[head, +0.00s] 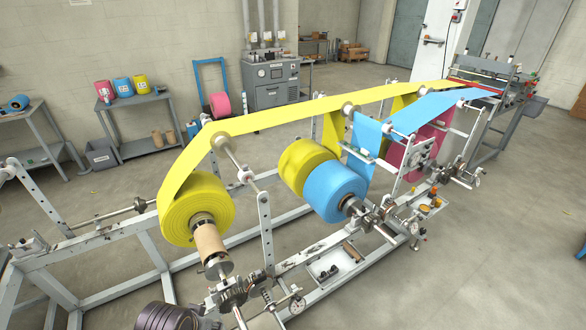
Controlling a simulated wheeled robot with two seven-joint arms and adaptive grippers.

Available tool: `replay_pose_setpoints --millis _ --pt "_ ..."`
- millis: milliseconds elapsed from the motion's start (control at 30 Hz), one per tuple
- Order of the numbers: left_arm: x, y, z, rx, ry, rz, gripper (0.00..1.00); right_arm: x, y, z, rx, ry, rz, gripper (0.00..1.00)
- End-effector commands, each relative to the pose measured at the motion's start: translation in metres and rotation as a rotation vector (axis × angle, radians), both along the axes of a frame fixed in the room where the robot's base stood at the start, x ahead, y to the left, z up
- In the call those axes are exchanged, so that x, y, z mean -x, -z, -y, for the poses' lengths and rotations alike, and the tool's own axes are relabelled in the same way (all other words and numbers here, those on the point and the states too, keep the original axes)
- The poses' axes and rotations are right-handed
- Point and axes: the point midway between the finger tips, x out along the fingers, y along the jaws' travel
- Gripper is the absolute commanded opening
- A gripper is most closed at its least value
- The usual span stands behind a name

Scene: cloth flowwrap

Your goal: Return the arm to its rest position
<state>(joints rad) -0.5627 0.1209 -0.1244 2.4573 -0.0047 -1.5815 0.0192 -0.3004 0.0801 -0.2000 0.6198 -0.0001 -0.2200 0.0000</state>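Neither of my grippers nor either arm can be made out in the head view. A flow-wrap machine with a long pale frame (100,240) fills the middle of the view. A yellow roll (175,215) sits on a shaft at the front left, with a brown core (208,240) sticking out of it. Its yellow web (290,108) runs up over rollers to the machine's far head (485,75). A second yellow roll (300,160) and a blue roll (330,190) sit side by side in the middle. A blue web (420,110) and a pink web (425,145) hang further back.
Shelves at the left hold small coloured rolls (122,87). A grey cabinet (272,82) and a blue cart (211,85) with a pink roll stand behind. Dark discs (165,316) are at the bottom edge. The floor (500,240) at the right is mostly clear.

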Motion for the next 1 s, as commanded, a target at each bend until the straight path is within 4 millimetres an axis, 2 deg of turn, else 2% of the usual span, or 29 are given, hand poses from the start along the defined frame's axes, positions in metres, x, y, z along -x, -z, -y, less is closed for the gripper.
replay_pose_setpoints --millis 133,567,767,867,1000 --pt "0.005 -0.006 0.000 0.001 0.017 0.007 0.40 0.000 0.000 0.000 0.000 0.000 0.000 0.40" --pt "-0.004 0.032 0.001 0.001 0.018 -0.007 0.40 0.000 0.002 0.000 0.000 0.000 0.000 0.40" --pt "-0.008 0.060 0.002 0.000 0.019 -0.015 0.40 0.000 0.004 0.000 0.000 0.000 0.001 0.40" --pt "-0.011 0.081 0.003 0.000 0.019 -0.022 0.40 0.000 0.005 0.000 0.000 0.000 0.001 0.40" --pt "-0.013 0.119 0.004 -0.001 0.021 -0.034 0.40 -0.001 0.007 0.000 0.000 0.000 0.001 0.40"
